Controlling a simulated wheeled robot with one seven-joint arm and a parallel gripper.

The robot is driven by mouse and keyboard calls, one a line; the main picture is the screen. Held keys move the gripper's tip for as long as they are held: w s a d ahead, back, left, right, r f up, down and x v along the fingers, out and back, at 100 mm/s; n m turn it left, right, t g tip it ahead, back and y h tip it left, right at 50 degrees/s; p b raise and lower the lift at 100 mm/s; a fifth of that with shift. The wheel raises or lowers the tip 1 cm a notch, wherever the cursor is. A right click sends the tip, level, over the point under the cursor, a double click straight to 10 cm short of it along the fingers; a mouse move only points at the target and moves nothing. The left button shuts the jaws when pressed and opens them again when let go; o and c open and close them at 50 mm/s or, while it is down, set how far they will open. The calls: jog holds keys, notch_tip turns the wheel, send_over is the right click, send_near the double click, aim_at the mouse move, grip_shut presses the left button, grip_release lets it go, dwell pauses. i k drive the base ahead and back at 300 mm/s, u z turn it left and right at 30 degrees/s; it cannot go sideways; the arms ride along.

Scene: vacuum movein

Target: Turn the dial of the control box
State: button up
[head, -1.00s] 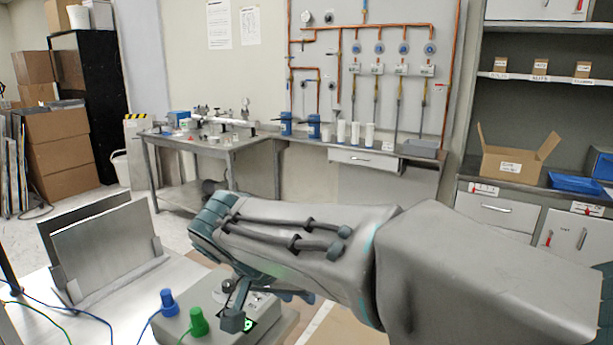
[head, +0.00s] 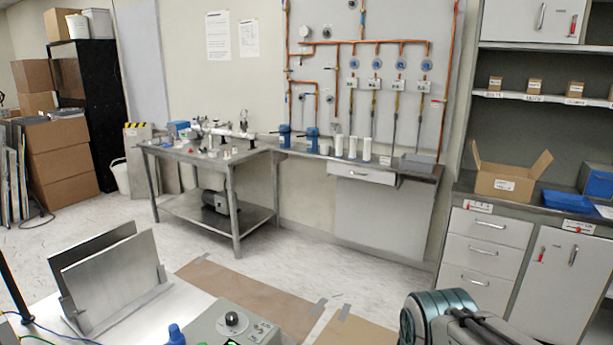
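The control box (head: 258,328) stands at the bottom middle of the head view, cut off by the lower edge. Its black dial (head: 232,318) sits on the top face and is in plain sight, with nothing touching it. A bit of green display shows at the lower edge beside a blue plug (head: 175,333). My arm shows at the bottom right, well to the right of the box. My gripper is outside the picture, so its fingers are hidden.
Two upright metal plates (head: 110,285) in a holder stand left of the box on the white table. Cables run at the lower left. Beyond lie open floor, a steel bench (head: 205,165) and grey cabinets (head: 484,262). The space above the box is clear.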

aim_at(231, 317)
jog(key=k, duration=0.5)
jog(key=z, duration=1.6)
jog(key=i, duration=0.7)
jog(key=u, duration=2.95)
jog(key=i, duration=0.5)
jog(key=u, duration=0.05)
